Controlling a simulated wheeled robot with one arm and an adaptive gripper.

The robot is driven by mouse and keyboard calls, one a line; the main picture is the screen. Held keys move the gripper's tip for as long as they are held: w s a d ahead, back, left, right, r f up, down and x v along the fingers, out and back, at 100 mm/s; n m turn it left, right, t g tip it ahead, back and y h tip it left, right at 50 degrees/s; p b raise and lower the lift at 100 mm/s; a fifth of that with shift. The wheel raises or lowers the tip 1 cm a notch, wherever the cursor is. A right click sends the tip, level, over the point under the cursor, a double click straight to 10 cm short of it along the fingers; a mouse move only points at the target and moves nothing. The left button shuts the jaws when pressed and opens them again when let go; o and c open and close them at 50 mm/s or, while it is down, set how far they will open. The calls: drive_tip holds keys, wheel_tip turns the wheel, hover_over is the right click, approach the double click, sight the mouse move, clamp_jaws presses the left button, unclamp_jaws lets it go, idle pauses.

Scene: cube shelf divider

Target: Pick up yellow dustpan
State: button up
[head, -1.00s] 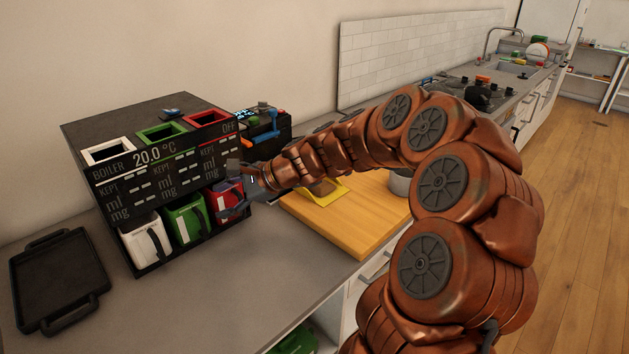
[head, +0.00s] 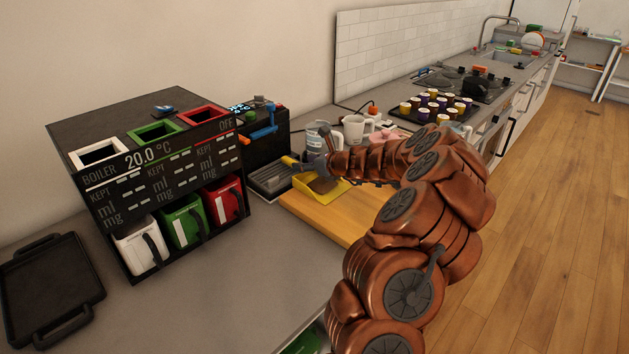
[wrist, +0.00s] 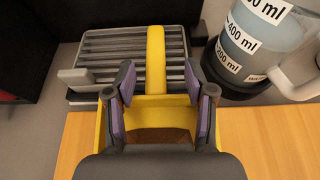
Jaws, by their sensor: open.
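The yellow dustpan (head: 331,194) lies on the wooden cutting board (head: 300,208), with brown contents in its pan. Its handle (head: 291,162) points toward the grey slatted tray behind. My gripper (head: 327,152) is above the dustpan at the board's back edge. In the wrist view my gripper (wrist: 160,82) is open, with one finger on each side of the yellow handle (wrist: 155,62). There is a gap on both sides of the handle. The pan (wrist: 165,112) shows below the fingers, partly hidden by the gripper's body.
A grey slatted tray (wrist: 110,50) lies behind the board. A measuring jug (wrist: 258,45) stands close to the right finger. The boiler machine (head: 150,165) stands left of the board. A rack of several small jars (head: 437,104) is farther back.

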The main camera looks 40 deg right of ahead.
sight(292, 161)
drive_tip(key=shift+a+r+p+x, duration=0.15)
drive_tip(key=shift+p+x, duration=0.25)
drive_tip(key=shift+x, duration=1.1)
drive_tip(key=shift+a+r+p+x, duration=0.15)
drive_tip(key=shift+p+x, duration=0.2)
drive_tip(key=shift+x, duration=1.1)
drive_tip(key=shift+f, duration=0.1)
clamp_jaws()
